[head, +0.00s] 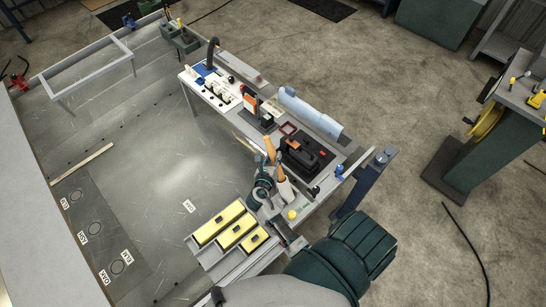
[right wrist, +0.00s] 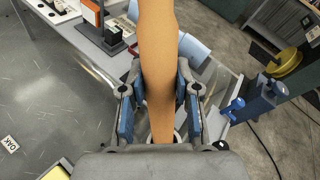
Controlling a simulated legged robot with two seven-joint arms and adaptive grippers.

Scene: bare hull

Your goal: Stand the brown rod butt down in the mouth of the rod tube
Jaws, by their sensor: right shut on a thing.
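The brown rod (head: 269,148) stands nearly upright above the near end of the workbench. My right gripper (head: 268,172) is shut on it. In the right wrist view the rod (right wrist: 158,50) runs between the blue-padded fingers of the gripper (right wrist: 158,95), its lower end partly hidden by the gripper body. A pale tube (head: 285,190), seemingly the rod tube, stands just below the rod and beside the gripper. A light rim shows behind the rod's lower end in the wrist view. I cannot tell whether the butt is inside the mouth or only over it. My left gripper is not in view.
Yellow-topped boxes (head: 237,233) sit left of my right arm. A blue vise-like post (head: 362,180) stands at the bench's right end. The grey floor panel to the left is mostly clear.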

